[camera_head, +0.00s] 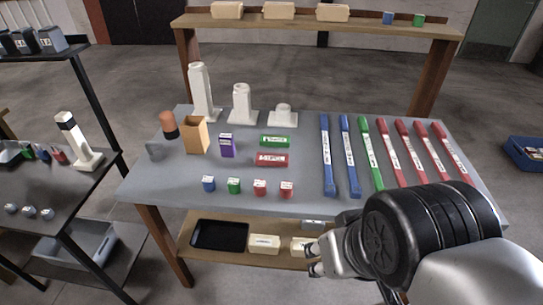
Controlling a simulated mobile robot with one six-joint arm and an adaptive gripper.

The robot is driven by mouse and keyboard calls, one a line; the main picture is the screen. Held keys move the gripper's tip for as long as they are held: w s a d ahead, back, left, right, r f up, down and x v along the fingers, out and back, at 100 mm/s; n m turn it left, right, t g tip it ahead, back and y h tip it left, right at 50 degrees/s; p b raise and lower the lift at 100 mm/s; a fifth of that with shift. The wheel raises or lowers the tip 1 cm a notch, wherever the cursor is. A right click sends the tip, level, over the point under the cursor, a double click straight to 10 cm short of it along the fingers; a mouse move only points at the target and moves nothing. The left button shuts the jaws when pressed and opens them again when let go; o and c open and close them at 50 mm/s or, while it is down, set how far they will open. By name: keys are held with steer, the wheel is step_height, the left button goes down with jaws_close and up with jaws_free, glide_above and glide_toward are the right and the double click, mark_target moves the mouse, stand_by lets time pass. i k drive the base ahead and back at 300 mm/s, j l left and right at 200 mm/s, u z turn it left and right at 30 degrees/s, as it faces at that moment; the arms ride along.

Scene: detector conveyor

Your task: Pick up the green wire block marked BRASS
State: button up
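Several green blocks are in view, and their labels are too small to read, so I cannot tell which is marked BRASS. A small green cube with a white top (234,186) stands in the front row on the grey table (165,185), between a blue cube (208,184) and a red cube (260,188). A longer green block with a white label (275,140) lies farther back, behind a red one (272,160). Another small green block (418,20) is on the high shelf. My gripper (313,258) is at the table's front edge, fingers apart and empty, away from the blocks.
Long blue, green and red bars (388,150) lie on the table's right half. A purple box (226,146), a tan box (196,135) and white stands (242,105) are at the left and back. A dark cart (90,185) stands at left. Bare table surrounds the front cubes.

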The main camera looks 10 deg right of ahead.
mark_target(283, 141)
steer(key=i+j, duration=0.2)
steer(key=i, duration=0.2)
steer(key=i+j, duration=0.15)
steer(key=i, duration=0.25)
steer(key=i+j, duration=0.2)
steer(key=i, duration=0.2)
